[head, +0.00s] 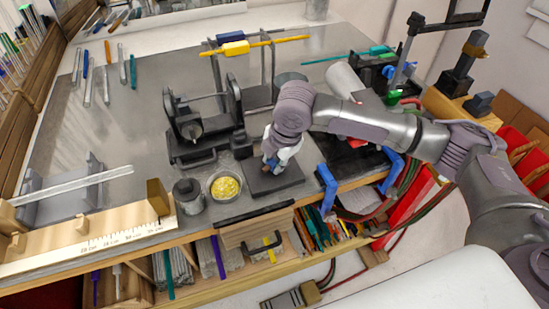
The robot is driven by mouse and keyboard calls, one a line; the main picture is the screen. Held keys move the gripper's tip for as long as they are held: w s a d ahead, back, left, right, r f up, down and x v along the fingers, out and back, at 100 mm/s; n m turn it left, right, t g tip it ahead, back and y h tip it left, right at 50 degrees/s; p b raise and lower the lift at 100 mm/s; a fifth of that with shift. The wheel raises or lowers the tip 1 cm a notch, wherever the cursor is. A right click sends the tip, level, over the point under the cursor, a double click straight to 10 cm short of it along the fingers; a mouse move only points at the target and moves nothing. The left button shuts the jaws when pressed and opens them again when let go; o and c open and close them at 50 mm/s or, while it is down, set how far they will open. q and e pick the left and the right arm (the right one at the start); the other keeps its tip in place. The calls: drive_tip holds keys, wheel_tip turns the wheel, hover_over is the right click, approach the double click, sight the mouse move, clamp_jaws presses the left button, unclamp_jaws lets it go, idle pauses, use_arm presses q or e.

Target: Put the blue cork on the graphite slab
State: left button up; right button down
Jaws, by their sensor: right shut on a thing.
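The graphite slab (288,182) is a dark flat square near the front edge of the bench. My right gripper (272,164) points down over the slab's back part. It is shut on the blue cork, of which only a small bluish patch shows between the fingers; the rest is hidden. I cannot tell whether the cork touches the slab. My left gripper is not in view.
Left of the slab stand a bowl of yellow bits (225,187) and a dark grey cup (188,196). A black lathe-like fixture (190,130) stands behind them. A blue clamp (327,188) is to the right.

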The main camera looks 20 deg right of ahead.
drive_tip(key=shift+f, duration=0.15)
drive_tip(key=c, duration=0.9)
unclamp_jaws()
drive_tip(key=b+v, duration=0.2)
drive_tip(key=v, duration=1)
drive_tip(key=shift+r, duration=0.35)
drive_tip(key=shift+f, duration=0.1)
